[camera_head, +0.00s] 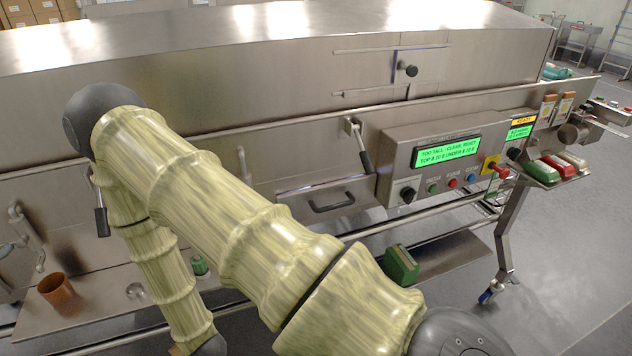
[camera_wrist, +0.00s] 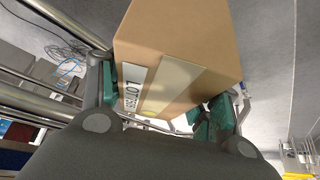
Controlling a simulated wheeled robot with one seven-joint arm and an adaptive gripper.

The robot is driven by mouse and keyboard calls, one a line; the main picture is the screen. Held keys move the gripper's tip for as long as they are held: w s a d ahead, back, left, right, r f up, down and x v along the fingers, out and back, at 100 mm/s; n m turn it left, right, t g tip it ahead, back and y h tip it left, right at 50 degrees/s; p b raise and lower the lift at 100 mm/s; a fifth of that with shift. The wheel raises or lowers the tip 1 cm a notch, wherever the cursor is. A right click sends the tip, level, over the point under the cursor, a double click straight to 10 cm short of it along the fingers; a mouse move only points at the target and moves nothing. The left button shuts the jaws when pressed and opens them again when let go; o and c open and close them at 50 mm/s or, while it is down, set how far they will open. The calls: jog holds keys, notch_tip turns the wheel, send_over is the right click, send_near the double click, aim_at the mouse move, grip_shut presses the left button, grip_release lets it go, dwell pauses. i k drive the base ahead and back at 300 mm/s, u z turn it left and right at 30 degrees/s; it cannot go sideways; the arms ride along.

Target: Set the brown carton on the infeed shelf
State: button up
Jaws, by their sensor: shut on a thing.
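In the wrist view my gripper (camera_wrist: 165,106) is shut on the brown carton (camera_wrist: 205,45), with green-padded fingers on either side of it. The carton has a pale tape strip and a white label with dark letters. It is tilted in this view, and its far end runs out of the top of the picture. In the head view my gripper is not clearly visible; my arm crosses the middle and leaves at the bottom. I cannot tell for sure which surface is the infeed shelf.
A long steel tunnel machine (camera_head: 270,60) fills the back. Its green display (camera_head: 445,152) reads "TOO TALL - CLEAR, RESET". A low ledge holds a brown cup (camera_head: 57,291) and a green block (camera_head: 401,265). A side tray (camera_head: 580,172) holds coloured items. Floor (camera_head: 590,260) is open at right.

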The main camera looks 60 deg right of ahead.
aim_at(434, 257)
jog(key=z, duration=2.35)
jog(key=i, duration=1)
jog(key=z, duration=0.05)
